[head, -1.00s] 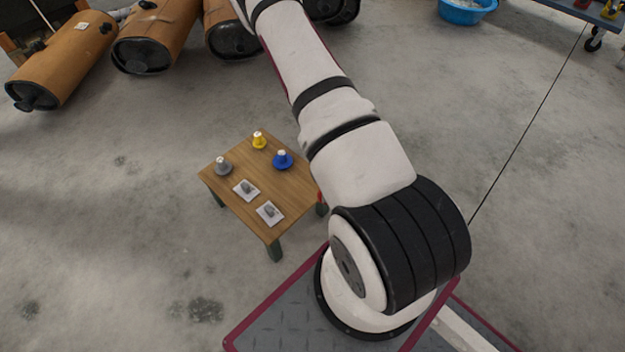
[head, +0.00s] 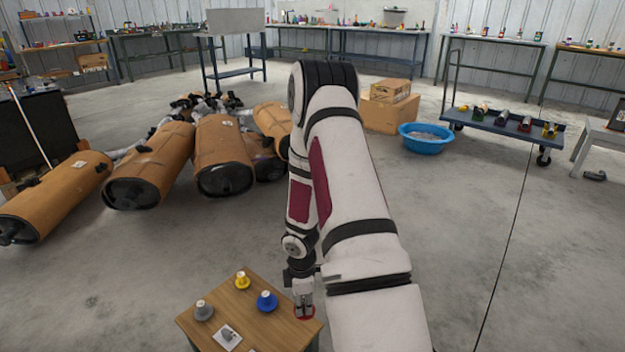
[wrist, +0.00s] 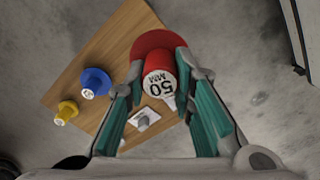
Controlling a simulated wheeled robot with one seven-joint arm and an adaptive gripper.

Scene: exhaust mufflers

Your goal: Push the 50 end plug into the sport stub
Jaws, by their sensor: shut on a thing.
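The red 50 end plug, marked "50 MM" on its end (wrist: 158,87), is between my gripper's green-padded fingers (wrist: 162,66) in the wrist view. My gripper is shut on it. Its wide red flange shows on the far side. In the head view my gripper (head: 304,303) points down at the right side of the small wooden table (head: 283,285), with the red flange (head: 303,318) at its tips. I cannot tell whether the plug still touches the table. I cannot tell which thing is the sport stub.
Blue (head: 266,301), yellow (head: 242,281) and grey (head: 203,311) plugs stand on the table, beside a white card (head: 227,337). Large brown mufflers (head: 222,155) lie at left. A blue tub (head: 425,139) and a trolley with several coloured parts (head: 500,122) stand at right. Open floor lies between.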

